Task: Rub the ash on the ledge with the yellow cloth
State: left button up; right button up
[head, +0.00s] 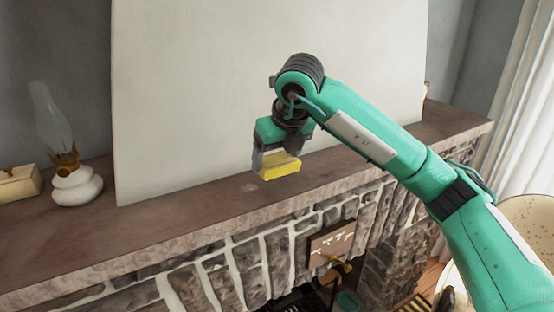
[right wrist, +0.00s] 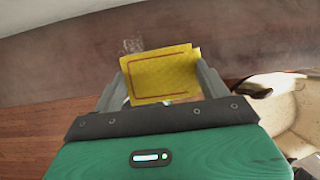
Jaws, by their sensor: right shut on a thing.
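The yellow cloth (head: 281,171) is held in my right gripper (head: 277,158), just over the brown ledge (head: 150,222). In the right wrist view the cloth (right wrist: 161,74) is a folded square with a dark red border line, between the two fingers of my right gripper (right wrist: 162,85). The ash is a faint pale patch (right wrist: 131,46) on the ledge, just beyond the cloth in the right wrist view. In the head view a faint light mark (head: 252,187) shows left of the cloth. I cannot tell whether the cloth touches the ledge. My left gripper is not in view.
A large blank panel (head: 230,80) leans behind the ledge. An oil lamp with a white base (head: 77,186) and a cream box (head: 20,183) stand at the left. Stonework (head: 250,265) with a small plaque (head: 332,243) lies below the ledge. The ledge's front strip is clear.

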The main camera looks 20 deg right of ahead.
aim_at(273, 157)
jog(key=shift+r+p, duration=0.55)
jog(key=shift+r, duration=1)
jog(key=shift+w, duration=0.1)
